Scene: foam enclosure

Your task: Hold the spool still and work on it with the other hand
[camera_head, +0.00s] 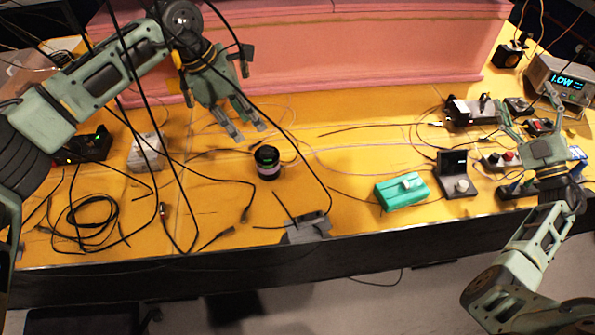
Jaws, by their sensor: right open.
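The spool (267,162) looks like a small dark cylinder with a pale band and a green mark on top. It stands upright on the yellow table, left of centre. My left gripper (250,132) hangs just behind and left of it, fingers pointing down towards it. Its two fingers are apart with nothing between them. A gap shows between its fingertips and the spool in the picture. My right gripper (527,98) is far to the right, over the devices at the table's right end. Its fingers are spread and empty.
Black cables (85,220) lie coiled and loose over the left half, some crossing before my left arm. A green box (402,191) and a small black stand (455,175) are right of centre. A power supply (560,78) stands at the back right. A pink foam wall (370,45) closes the back.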

